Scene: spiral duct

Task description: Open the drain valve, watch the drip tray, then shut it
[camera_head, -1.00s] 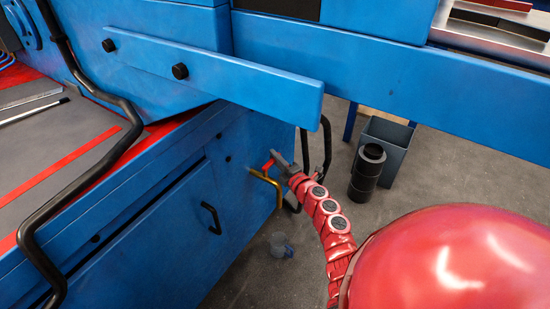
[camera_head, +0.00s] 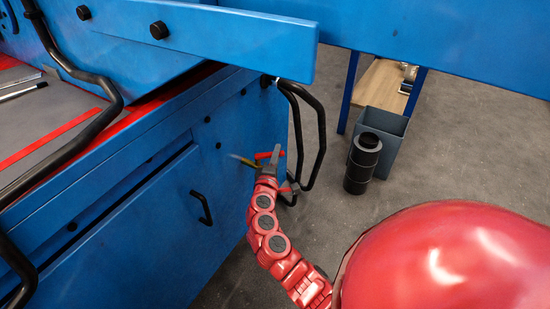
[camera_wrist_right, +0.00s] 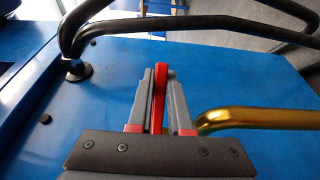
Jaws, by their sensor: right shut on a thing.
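The drain valve's red handle (camera_wrist_right: 159,92) stands between the two fingers of my right gripper (camera_wrist_right: 160,100) in the right wrist view. The right gripper is shut on this handle. In the head view the right gripper (camera_head: 279,165) is at the end face of the blue machine, with the red handle (camera_head: 265,155) showing beside it. The brass drain pipe (camera_wrist_right: 255,118) runs to the right of the fingers, and part of it shows in the head view (camera_head: 240,160). The drip tray cannot be made out in either current view. My left gripper is not in view.
Black bent tubes (camera_head: 318,130) stand out from the machine's end, close to the right gripper. A blue machine body (camera_head: 150,220) with a black drawer handle (camera_head: 201,207) fills the left. A dark cylinder (camera_head: 363,162) and a grey bin (camera_head: 385,135) stand on the floor.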

